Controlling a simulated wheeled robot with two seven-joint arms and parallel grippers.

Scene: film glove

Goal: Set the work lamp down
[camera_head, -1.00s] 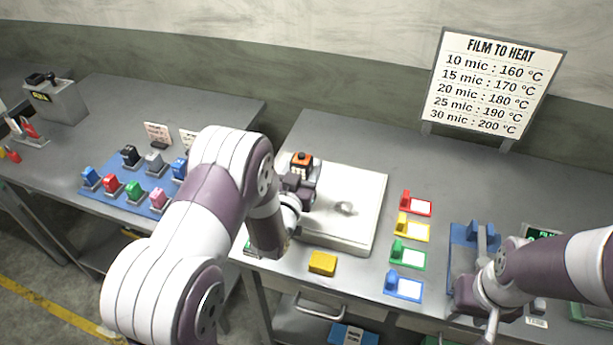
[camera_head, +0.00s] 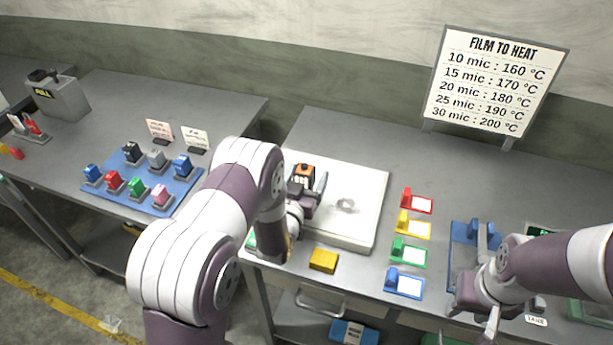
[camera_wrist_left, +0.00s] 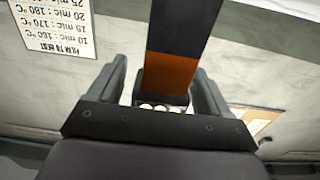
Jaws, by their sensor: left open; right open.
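The work lamp, a small block with an orange top and black sides (camera_head: 304,171), stands on the left part of the white board (camera_head: 362,188). My left gripper (camera_head: 308,186) is open, with its fingers at either side of the lamp. In the left wrist view, the black and orange lamp (camera_wrist_left: 176,72) stands between the spread fingers, with a gap visible on each side. Its underside is hidden in the head view. My right gripper (camera_head: 478,292) is open at the front right, by the blue stand.
A yellow block (camera_head: 323,260) lies in front of the board. Red, yellow, green and blue tagged holders (camera_head: 408,250) line its right side. A blue mat (camera_head: 147,192) with several coloured blocks is on the left table. A film-heat sign (camera_head: 492,80) stands behind.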

